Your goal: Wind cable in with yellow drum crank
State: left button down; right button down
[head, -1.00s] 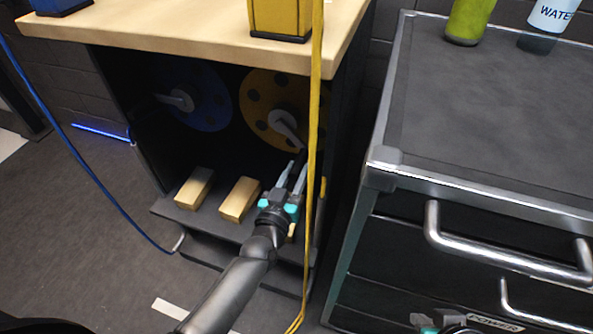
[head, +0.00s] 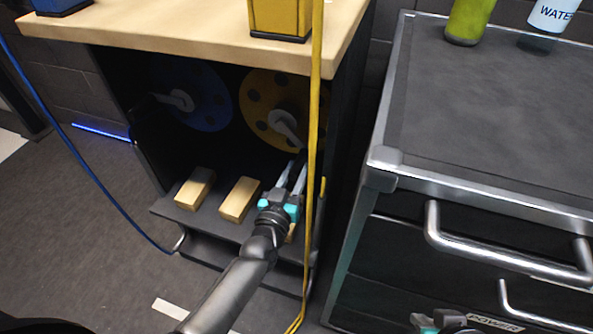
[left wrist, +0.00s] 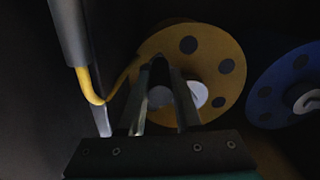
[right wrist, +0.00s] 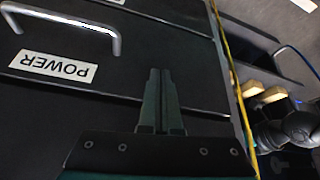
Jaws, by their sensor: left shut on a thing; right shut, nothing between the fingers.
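The yellow drum (head: 262,85) sits inside the dark cabinet under the wooden top, with a grey crank (head: 287,125) on its face. My left gripper (head: 296,170) is at the lower right of the drum, shut on the crank's dark handle; the fingers largely hide the grip. The drum (left wrist: 225,55) and pale crank hub (left wrist: 197,93) also show behind the fingers in the left wrist view. The yellow cable (head: 316,120) hangs in front of the cabinet's right side; its curved end (left wrist: 92,90) runs to the drum. My right gripper (right wrist: 160,75) is shut and empty by the drawers.
A blue drum (head: 205,95) with its own crank is left of the yellow one. A blue cable (head: 85,165) hangs at left. A drawer unit (head: 470,150) with metal handles stands at right.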

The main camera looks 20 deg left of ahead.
pick_arm(q)
jog(key=shift+f, duration=0.1)
pick_arm(e)
jog(key=shift+s, duration=0.15)
